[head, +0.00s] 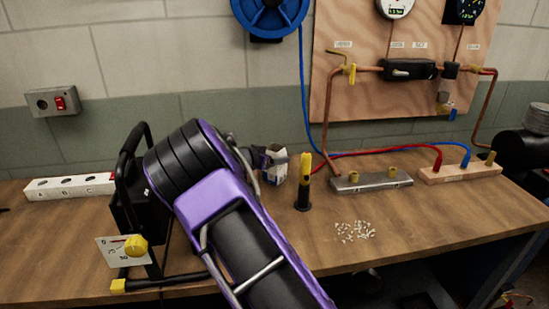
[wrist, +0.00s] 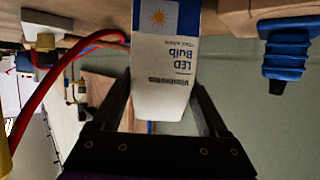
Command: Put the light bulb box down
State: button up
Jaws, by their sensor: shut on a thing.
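The light bulb box is a small white and blue carton printed "LED Bulb". In the wrist view the box (wrist: 165,55) sits between the two dark fingers of my gripper (wrist: 163,95), upside down in that picture. In the head view the box (head: 279,172) shows just beyond my purple and black arm, near the back of the wooden workbench (head: 400,240). My gripper (head: 265,160) is shut on it and partly hidden by my arm. I cannot tell whether the box touches the bench top.
A yellow and black upright tool (head: 304,182) stands right beside the box. A grey metal manifold (head: 370,181) and a wooden block with hoses (head: 460,172) lie farther right. Small white pieces (head: 355,231) are scattered in front. A white power strip (head: 70,186) lies at left.

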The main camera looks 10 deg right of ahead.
jog(key=shift+f, duration=0.15)
jog(key=o, duration=1.2)
jog(key=shift+o, duration=0.2)
jog(key=shift+s+a+r, duration=0.15)
jog(key=shift+a+r, duration=0.1)
jog(key=shift+r, duration=0.05)
jog(key=p+v, duration=0.1)
jog(key=v, duration=1)
jog(key=shift+s, duration=0.2)
jog(key=shift+a+r, duration=0.1)
